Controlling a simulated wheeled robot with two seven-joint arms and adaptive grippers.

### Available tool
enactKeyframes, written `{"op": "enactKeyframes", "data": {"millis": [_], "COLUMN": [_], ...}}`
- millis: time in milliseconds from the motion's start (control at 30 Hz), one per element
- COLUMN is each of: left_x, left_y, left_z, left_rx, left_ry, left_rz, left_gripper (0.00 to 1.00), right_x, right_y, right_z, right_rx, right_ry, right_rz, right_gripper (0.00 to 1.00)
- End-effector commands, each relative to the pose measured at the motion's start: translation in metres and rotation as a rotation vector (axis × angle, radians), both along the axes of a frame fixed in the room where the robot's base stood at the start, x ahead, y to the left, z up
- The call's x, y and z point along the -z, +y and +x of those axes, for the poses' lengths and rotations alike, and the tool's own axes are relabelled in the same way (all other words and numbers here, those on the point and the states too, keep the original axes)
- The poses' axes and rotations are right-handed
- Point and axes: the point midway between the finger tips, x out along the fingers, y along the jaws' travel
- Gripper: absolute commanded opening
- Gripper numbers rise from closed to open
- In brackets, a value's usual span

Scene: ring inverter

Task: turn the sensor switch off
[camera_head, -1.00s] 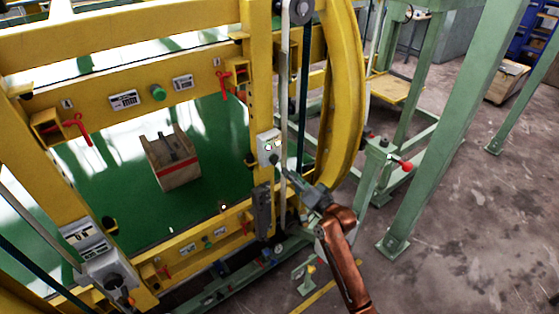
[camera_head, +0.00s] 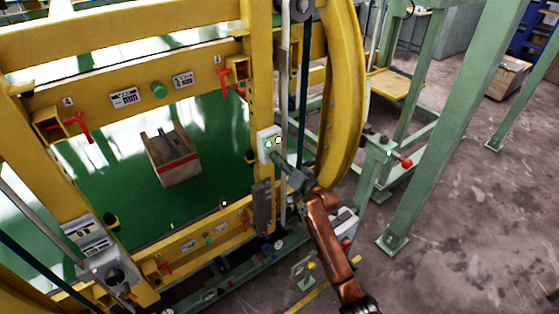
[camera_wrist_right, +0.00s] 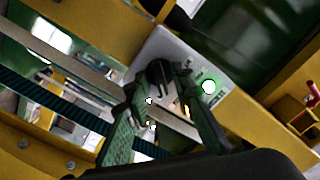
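The sensor switch is a small white box (camera_head: 265,146) on the yellow upright in the head view. In the right wrist view its pale plate (camera_wrist_right: 168,47) carries a black rotary knob (camera_wrist_right: 158,72) and a bright green lamp (camera_wrist_right: 208,87). My right gripper (camera_head: 279,160) is just at the lower right of the box. In the wrist view the right gripper (camera_wrist_right: 160,88) has its fingers apart, one on each side of the knob. I cannot tell whether they touch it. The fingers hide part of the plate. My left gripper is not in view.
The yellow machine frame (camera_head: 85,50) surrounds the box, with a grey vertical rail (camera_head: 284,100) close beside the gripper. A wooden box (camera_head: 175,165) lies on the green surface. A green post (camera_head: 455,120) stands right. Bare floor (camera_head: 480,230) is free at right.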

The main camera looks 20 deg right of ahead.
Motion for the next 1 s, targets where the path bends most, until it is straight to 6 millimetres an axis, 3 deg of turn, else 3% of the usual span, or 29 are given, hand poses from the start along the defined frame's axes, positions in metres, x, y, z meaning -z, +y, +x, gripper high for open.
{"op": "enactKeyframes", "data": {"millis": [300,733,1000], "left_x": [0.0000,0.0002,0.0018], "left_y": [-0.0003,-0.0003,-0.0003], "left_z": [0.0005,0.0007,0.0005], "left_rx": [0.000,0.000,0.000], "left_ry": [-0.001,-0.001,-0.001], "left_rz": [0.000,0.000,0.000], "left_gripper": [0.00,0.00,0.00], "right_x": [0.0002,0.0007,0.0010], "right_y": [-0.0007,-0.0013,-0.0015], "right_z": [-0.0003,-0.0004,-0.0002], "right_rx": [0.001,0.002,0.001], "right_ry": [0.001,-0.004,-0.044], "right_rz": [0.000,-0.015,-0.129], "right_gripper": [0.00,0.00,0.00]}}
